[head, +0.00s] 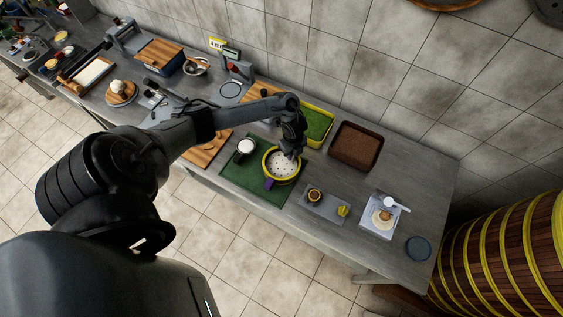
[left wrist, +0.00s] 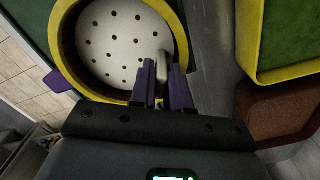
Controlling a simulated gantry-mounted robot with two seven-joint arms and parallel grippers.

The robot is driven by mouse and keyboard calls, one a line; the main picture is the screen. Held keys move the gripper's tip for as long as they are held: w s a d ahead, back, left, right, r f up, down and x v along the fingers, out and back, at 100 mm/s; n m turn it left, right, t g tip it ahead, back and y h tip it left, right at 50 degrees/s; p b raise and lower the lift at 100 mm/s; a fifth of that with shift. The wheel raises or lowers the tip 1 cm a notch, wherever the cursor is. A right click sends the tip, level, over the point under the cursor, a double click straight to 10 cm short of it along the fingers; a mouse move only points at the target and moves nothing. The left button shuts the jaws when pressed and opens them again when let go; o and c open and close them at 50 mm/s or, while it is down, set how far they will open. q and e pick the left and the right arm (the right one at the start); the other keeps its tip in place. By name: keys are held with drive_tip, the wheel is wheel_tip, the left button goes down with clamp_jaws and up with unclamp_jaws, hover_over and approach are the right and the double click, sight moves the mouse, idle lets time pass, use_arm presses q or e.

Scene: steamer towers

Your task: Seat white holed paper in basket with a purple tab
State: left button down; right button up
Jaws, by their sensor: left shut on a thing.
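The round basket with a yellow rim (head: 266,174) stands on the green mat (head: 240,182). Its purple tab (head: 269,184) sticks out at the front; it also shows in the left wrist view (left wrist: 57,80). The white holed paper (head: 283,163) lies within the basket's rim, its holes plain in the left wrist view (left wrist: 115,40). I cannot tell whether it rests flat on the bottom. My left gripper (head: 292,155) is over the basket's right side, its purple fingers (left wrist: 165,82) shut on a pale piece at the paper's edge. My right gripper is not in view.
A white round container (head: 245,147) stands on the mat left of the basket. A yellow-rimmed green tray (head: 318,124) and a brown box (head: 355,145) stand behind. A grey tray (head: 323,205) with small items is to the right. Bare table lies between the brown box and grey tray.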

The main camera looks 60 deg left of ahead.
use_arm(q)
drive_tip(key=shift+f+b, duration=0.6)
drive_tip(key=shift+f, duration=0.15)
idle(0.4)
drive_tip(key=c, duration=0.8)
unclamp_jaws()
drive_tip(key=shift+w+b, duration=0.45)
drive_tip(key=shift+w, duration=0.4)
drive_tip(key=shift+r+p, duration=0.3)
drive_tip(key=shift+s+r+p, duration=0.2)
drive_tip(key=shift+r+p, duration=0.75)
drive_tip(key=shift+p, duration=0.1)
drive_tip(key=shift+s+r+p, duration=0.2)
drive_tip(key=shift+r+p, duration=0.7)
drive_tip(key=shift+p, duration=0.15)
drive_tip(key=shift+w+f+b, duration=0.1)
drive_tip(key=shift+f+b, duration=0.45)
